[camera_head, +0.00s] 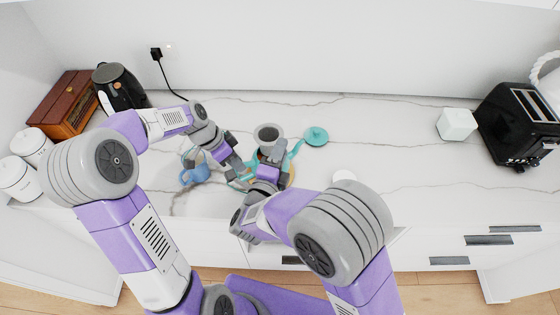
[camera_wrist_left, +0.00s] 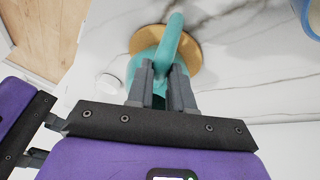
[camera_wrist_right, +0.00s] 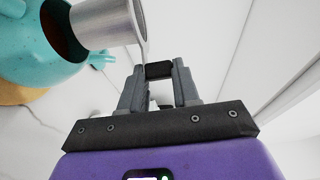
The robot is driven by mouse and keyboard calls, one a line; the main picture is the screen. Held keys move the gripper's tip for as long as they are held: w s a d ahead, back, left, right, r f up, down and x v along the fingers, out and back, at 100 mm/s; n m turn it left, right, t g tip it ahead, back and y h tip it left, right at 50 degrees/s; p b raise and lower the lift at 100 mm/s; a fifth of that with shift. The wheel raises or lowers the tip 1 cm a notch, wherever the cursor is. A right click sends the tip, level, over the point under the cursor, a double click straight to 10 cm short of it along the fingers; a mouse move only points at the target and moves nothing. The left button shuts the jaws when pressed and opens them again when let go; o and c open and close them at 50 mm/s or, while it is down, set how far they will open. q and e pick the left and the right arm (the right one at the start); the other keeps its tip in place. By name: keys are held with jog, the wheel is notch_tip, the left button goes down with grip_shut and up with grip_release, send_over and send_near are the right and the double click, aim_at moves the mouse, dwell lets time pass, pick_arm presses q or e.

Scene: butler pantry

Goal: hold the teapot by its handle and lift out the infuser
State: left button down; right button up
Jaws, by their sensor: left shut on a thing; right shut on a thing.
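The teal teapot (camera_head: 296,147) stands on a round wooden trivet (camera_wrist_left: 206,50) on the marble counter, partly hidden by my grippers. My left gripper (camera_wrist_left: 162,82) is shut on the teapot's handle (camera_wrist_left: 172,38). My right gripper (camera_wrist_right: 158,75) is shut on the black grip (camera_wrist_right: 158,70) of the infuser. The grey metal infuser (camera_wrist_right: 108,22) shows most of its cylinder above the teapot's dark open mouth (camera_wrist_right: 62,38). I cannot tell whether its lower end is fully clear. The infuser's rim (camera_head: 268,130) shows in the head view. The teal lid (camera_head: 316,135) lies on the counter behind and right.
A blue jug (camera_head: 195,174) stands left of my left gripper. A small white round item (camera_head: 345,176) is near the front edge. A white cube (camera_head: 456,124) and toaster (camera_head: 515,125) are at right.

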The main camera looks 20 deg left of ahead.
pick_arm(q)
jog(key=c, duration=0.9)
grip_release()
pick_arm(e)
jog(key=shift+r, duration=0.55)
pick_arm(q)
jog(key=shift+r, duration=0.15)
jog(key=v, duration=1.1)
jog(key=shift+a+r, duration=0.2)
jog(key=shift+r, duration=0.15)
jog(key=shift+s, duration=0.1)
pick_arm(e)
jog(key=shift+s, duration=0.1)
